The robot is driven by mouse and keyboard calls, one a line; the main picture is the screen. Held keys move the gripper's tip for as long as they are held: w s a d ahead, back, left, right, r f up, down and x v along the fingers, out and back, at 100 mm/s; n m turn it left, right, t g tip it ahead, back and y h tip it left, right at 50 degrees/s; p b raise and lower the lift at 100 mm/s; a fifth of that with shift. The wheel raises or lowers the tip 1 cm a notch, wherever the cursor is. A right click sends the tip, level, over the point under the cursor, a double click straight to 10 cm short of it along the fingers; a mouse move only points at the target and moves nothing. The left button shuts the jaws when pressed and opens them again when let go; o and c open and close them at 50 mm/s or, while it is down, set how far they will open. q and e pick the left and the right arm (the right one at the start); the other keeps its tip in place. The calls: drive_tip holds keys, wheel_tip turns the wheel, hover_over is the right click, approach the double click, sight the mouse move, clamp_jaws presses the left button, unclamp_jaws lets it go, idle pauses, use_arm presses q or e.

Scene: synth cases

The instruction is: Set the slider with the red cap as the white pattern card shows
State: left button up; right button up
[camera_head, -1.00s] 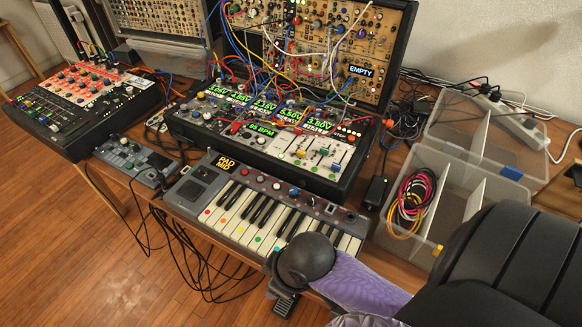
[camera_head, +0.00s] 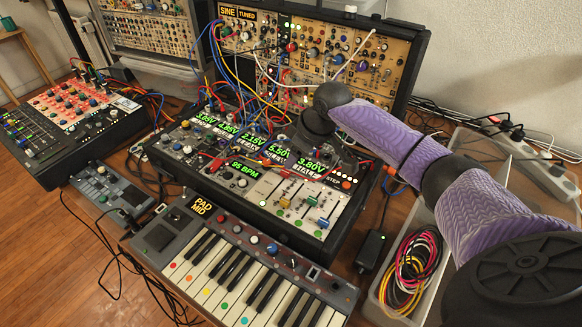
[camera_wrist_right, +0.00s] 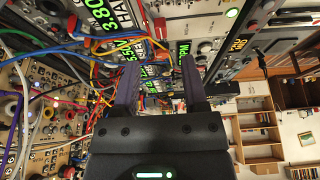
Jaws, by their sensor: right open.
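The white slider panel (camera_head: 290,217) is at the front right of the synth case. In the head view my right wrist hides part of the case behind the panel.
Patch cables (camera_head: 240,85) tangle over the modules near my right arm. A keyboard (camera_head: 245,280) lies in front of the case. A clear bin with coiled cables (camera_head: 412,262) stands at the right, under my right arm. The red-topped mixer (camera_head: 75,110) is at the left.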

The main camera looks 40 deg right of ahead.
sight(286, 172)
drive_tip(key=b+x, duration=0.2)
drive_tip(key=x, duration=0.4)
drive_tip(key=shift+f, duration=0.15)
drive_tip(key=shift+w+a+f+b, duration=0.1)
drive_tip(key=shift+f+b, duration=0.15)
drive_tip(key=shift+b, duration=0.05)
use_arm(q)
drive_tip(key=shift+g, duration=0.3)
drive_tip(key=s+a+f, duration=0.2)
drive_tip(key=f, duration=0.1)
drive_tip(key=shift+s+a, duration=0.2)
drive_tip(key=shift+s, duration=0.05)
use_arm(e)
drive_tip(key=c, duration=0.7)
clamp_jaws()
use_arm(q)
drive_tip(key=shift+w+d+f+y, duration=0.1)
drive_tip(key=shift+w+y, duration=0.2)
drive_tip(key=shift+w, duration=0.1)
drive_tip(key=shift+w, duration=0.15)
drive_tip(key=shift+s, duration=0.2)
drive_tip(key=shift+s, duration=0.3)
